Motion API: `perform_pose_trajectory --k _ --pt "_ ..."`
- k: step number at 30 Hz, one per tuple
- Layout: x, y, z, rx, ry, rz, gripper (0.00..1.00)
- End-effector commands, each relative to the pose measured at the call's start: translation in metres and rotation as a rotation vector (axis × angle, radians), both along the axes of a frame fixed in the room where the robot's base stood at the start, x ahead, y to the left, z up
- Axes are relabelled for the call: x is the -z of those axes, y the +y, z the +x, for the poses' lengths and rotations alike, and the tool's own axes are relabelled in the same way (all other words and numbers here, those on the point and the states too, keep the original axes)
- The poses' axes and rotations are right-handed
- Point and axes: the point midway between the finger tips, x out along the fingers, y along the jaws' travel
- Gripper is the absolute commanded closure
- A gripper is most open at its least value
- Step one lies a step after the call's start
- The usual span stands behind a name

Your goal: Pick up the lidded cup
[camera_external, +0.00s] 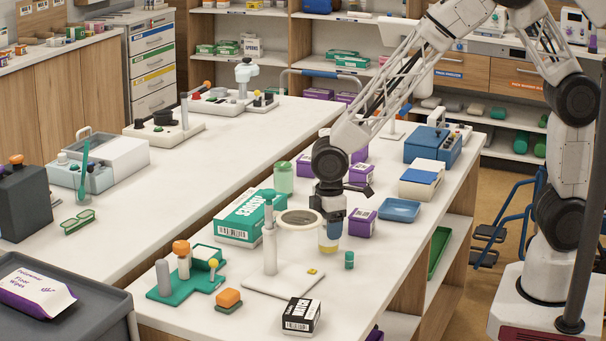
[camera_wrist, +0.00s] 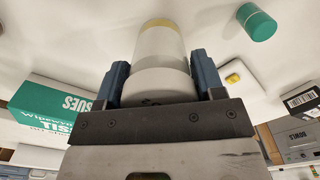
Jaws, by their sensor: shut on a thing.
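A pale translucent lidded cup with a yellow band near its base (camera_wrist: 160,45) stands between my fingers in the wrist view; its white lid end is nearest the palm. My gripper (camera_wrist: 159,78) is shut on the cup, with one blue-grey finger on each side. In the external view my gripper (camera_external: 331,219) points down over the counter, and the cup's lower part (camera_external: 329,241) shows below it. The cup's upper part is hidden there by the gripper. I cannot tell whether its base touches the counter.
A ring-topped stand (camera_external: 270,250) is close on the left. A green tissue box (camera_external: 240,220) and pale green jar (camera_external: 284,178) stand behind left. A black box (camera_external: 301,315) lies in front.

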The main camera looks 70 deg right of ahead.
Motion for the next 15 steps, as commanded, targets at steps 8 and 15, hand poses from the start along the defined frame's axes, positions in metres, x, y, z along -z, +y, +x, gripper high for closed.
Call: perform_pose_trajectory --k 8,15 --pt "-0.027 -0.002 -0.006 0.000 0.001 -0.001 0.68" --pt "-0.031 -0.014 -0.037 0.000 -0.001 0.000 0.68"
